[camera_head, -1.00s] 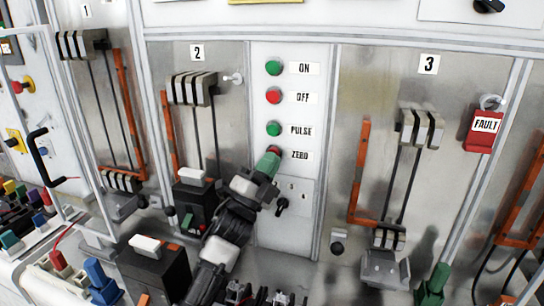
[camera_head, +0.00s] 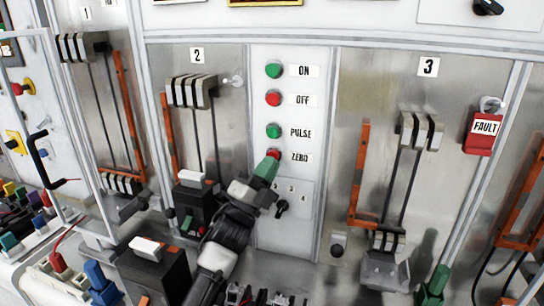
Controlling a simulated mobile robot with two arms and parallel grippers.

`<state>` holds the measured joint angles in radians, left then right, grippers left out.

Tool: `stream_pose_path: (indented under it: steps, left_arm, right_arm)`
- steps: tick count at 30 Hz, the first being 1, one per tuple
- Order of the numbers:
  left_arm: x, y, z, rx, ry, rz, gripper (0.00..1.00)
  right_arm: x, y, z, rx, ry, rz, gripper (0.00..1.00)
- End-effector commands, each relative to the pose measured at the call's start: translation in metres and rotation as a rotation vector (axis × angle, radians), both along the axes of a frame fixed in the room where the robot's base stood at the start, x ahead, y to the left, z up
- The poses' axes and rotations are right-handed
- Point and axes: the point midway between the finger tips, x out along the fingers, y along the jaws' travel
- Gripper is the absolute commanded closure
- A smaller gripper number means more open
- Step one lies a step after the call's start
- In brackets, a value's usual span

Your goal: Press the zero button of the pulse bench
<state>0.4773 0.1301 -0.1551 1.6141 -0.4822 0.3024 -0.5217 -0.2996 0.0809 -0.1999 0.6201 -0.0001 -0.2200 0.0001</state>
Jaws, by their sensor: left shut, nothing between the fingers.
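The red zero button (camera_head: 273,154) is the lowest in a column on the light panel between bays 2 and 3, with the label ZERO (camera_head: 300,157) to its right. Above it are the green pulse button (camera_head: 273,131), the red off button (camera_head: 273,99) and the green on button (camera_head: 273,70). My left gripper (camera_head: 267,167) has green fingertips, is shut and empty, and points up at the zero button. The tips overlap the button's lower edge in the picture; I cannot tell whether they touch it. My right gripper is not in view.
A small rotary switch (camera_head: 282,207) sits just right of my left gripper. Black boxes with white handles (camera_head: 146,248) stand at lower left. Breaker bays with orange bars (camera_head: 359,175) flank the panel. A red FAULT tag (camera_head: 481,138) hangs at right.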

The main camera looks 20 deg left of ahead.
Motion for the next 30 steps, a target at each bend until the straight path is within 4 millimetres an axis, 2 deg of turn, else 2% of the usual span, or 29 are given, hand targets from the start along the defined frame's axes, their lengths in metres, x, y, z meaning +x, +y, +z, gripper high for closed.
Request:
stream_pose_path:
  steps: [13,24,30]
  left_arm:
    - [-0.007,0.000,0.000,0.001,0.001,0.000,1.00]
    - [-0.043,0.002,0.001,0.000,0.001,0.001,1.00]
    - [-0.053,0.002,0.000,0.001,0.001,0.000,1.00]
  right_arm:
    - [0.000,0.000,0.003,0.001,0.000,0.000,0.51]
    - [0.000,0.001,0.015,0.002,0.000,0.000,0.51]
    - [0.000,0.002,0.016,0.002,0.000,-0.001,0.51]
